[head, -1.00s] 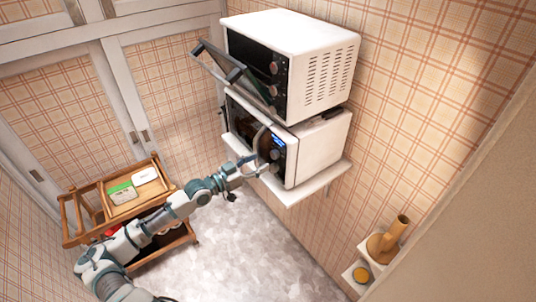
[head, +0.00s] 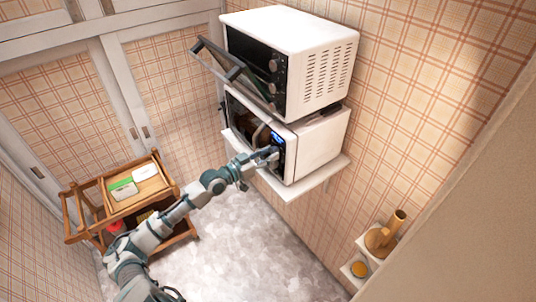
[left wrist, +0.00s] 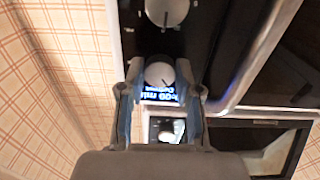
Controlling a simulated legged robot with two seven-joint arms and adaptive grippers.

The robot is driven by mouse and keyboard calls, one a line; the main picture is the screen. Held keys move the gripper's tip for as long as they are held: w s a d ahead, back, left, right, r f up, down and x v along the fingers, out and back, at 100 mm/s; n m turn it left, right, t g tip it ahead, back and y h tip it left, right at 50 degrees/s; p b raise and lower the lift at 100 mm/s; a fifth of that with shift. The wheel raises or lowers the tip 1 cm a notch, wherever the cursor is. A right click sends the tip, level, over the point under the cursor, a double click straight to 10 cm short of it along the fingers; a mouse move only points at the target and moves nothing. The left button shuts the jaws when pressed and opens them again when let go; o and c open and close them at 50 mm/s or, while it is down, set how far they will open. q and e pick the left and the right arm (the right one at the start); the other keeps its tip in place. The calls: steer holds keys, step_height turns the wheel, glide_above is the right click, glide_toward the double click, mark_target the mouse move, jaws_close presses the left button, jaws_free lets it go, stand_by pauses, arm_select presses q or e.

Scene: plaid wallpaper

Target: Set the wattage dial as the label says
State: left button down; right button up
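The microwave (head: 318,148) stands on a wall shelf, its dark control panel facing left. In the left wrist view its lit blue display (left wrist: 160,97) reads upside down and is partly covered by a silver dial (left wrist: 159,75). A second silver dial (left wrist: 167,12) is at the top edge of that view. My left gripper (head: 272,154) is at the panel, hiding the dials in the head view. In the left wrist view its fingers (left wrist: 160,82) stand apart on both sides of the nearer dial; I cannot tell whether they touch it. My right gripper is not in view.
A white toaster oven (head: 325,70) sits above, its glass door (head: 222,62) hanging open near my arm. A wooden cart (head: 160,160) at the left holds a green-and-white card (head: 122,188). A small shelf with a brown jug (head: 383,238) is at lower right.

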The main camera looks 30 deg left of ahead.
arm_select(q)
steer(key=shift+r+n, duration=0.1)
steer(key=shift+n, duration=0.8)
steer(key=shift+a, duration=0.1)
steer(key=c, duration=0.8)
jaws_free()
steer(key=shift+v, duration=5.95)
steer(key=shift+a, duration=0.15)
